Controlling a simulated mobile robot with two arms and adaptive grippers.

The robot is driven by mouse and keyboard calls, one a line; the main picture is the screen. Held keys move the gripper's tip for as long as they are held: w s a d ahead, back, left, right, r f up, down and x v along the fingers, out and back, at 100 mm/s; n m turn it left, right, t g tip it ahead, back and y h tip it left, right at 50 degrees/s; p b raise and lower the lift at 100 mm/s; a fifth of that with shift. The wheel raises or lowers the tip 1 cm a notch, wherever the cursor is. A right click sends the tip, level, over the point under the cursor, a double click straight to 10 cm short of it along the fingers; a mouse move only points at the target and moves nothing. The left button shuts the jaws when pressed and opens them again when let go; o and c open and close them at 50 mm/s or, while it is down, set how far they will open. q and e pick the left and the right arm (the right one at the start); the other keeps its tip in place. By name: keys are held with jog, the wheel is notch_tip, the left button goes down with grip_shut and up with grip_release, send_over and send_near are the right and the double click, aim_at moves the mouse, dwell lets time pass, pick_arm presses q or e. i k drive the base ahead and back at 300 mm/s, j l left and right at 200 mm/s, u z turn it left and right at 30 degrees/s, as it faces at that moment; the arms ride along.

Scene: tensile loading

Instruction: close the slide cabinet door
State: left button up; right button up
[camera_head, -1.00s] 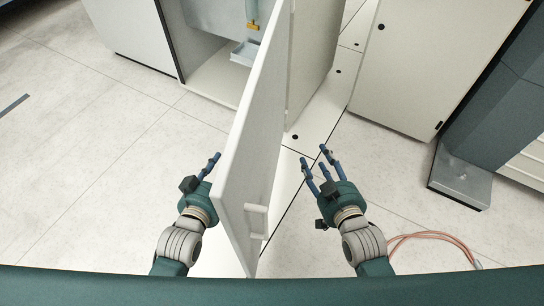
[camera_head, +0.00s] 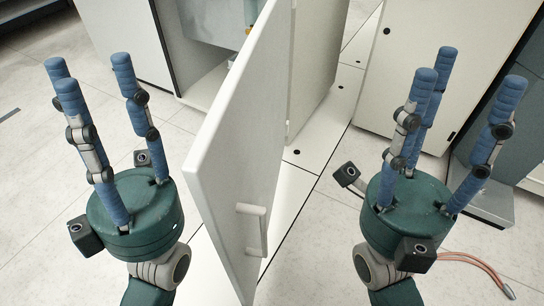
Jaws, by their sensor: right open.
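The white slide cabinet door (camera_head: 240,150) stands open and edge-on in the middle of the view, swung out toward me. Its handle (camera_head: 253,230) is on the right face near the lower edge. The cabinet interior (camera_head: 209,88) shows behind it, partly hidden by the door. My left gripper (camera_head: 96,88) is raised to the left of the door, with its blue fingers spread and empty. My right gripper (camera_head: 465,95) is raised to the right of the door, open and empty. Neither gripper visibly touches the door.
Another white cabinet (camera_head: 432,65) stands at the right rear, next to a dark teal machine (camera_head: 515,95). An orange hose (camera_head: 478,262) lies on the floor at the lower right. Pale tiled floor is clear at the left.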

aim_at(230, 170)
jog(key=k+j, duration=0.1)
jog(key=j, duration=0.3)
jog(key=k+j+z, duration=0.7)
jog(key=j, duration=0.2)
jog(key=k+j+z, duration=0.35)
jog(key=l+z, duration=0.25)
jog(key=z, duration=0.25)
jog(key=k, duration=0.05)
